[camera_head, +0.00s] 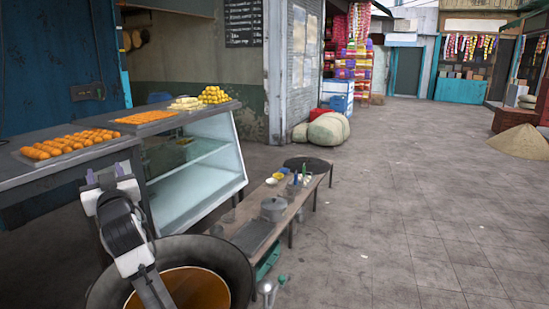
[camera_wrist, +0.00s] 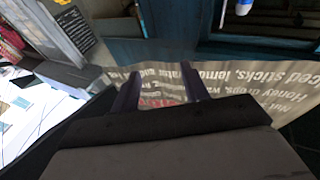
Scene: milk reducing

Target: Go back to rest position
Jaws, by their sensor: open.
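My gripper (camera_head: 106,176) is raised at the left of the head view, in front of the sweets counter. Its two fingers stand apart with nothing between them. My arm hides part of the pan and the liquid.
The counter (camera_head: 60,172) holds trays of orange sweets (camera_head: 70,143) close by my gripper. A glass case (camera_head: 200,165) stands under it. A low bench (camera_head: 290,205) carries a lidded pot (camera_head: 273,208), bowls and bottles. The paved floor (camera_head: 410,220) to the right is open.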

